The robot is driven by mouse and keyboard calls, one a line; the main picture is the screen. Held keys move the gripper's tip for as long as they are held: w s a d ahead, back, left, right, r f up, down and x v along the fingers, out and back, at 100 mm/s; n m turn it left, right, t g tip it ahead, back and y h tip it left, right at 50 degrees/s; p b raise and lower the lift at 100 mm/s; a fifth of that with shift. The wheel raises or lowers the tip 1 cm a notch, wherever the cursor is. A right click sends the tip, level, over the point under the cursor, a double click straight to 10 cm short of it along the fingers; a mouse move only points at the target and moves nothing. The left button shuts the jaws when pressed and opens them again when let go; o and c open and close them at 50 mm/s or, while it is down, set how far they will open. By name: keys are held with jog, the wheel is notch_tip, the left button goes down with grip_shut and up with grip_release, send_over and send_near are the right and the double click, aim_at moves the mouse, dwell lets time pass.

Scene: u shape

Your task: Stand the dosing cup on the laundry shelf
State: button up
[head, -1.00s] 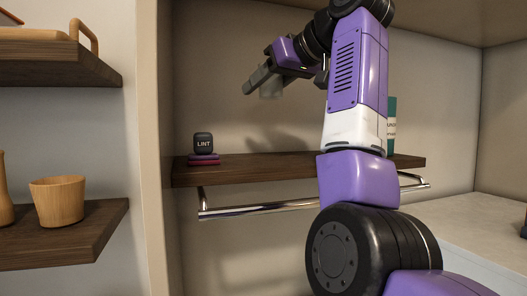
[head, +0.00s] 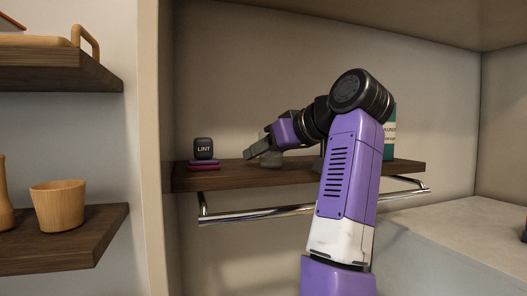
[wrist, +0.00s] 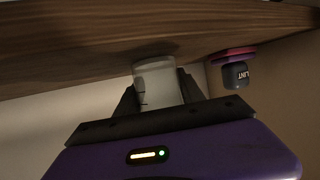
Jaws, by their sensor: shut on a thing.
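The dosing cup (wrist: 156,84) is a small pale translucent cup. In the wrist view it sits between the dark fingers of my gripper (wrist: 158,92), which is shut on it. The wrist view is inverted, with the shelf (wrist: 130,32) along the top. The cup's base is at or very near the shelf top; I cannot tell whether it touches.
A dark LINT box (head: 203,148) on magenta and dark slabs stands at the shelf's left end. A green and white carton (head: 390,130) stands at the right, partly behind my arm. A chrome rail (head: 255,213) hangs below. Shelf between box and gripper is bare.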

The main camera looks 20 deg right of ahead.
jog(key=o, duration=1.4)
jog(key=shift+f, duration=0.1)
jog(key=v, duration=0.8)
jog(key=shift+w+d+r, duration=0.2)
jog(key=shift+d+r, duration=0.05)
jog(key=shift+r, duration=0.1)
jog(key=shift+s+d, duration=0.1)
jog(key=shift+s, duration=0.55)
jog(key=shift+v, duration=1.35)
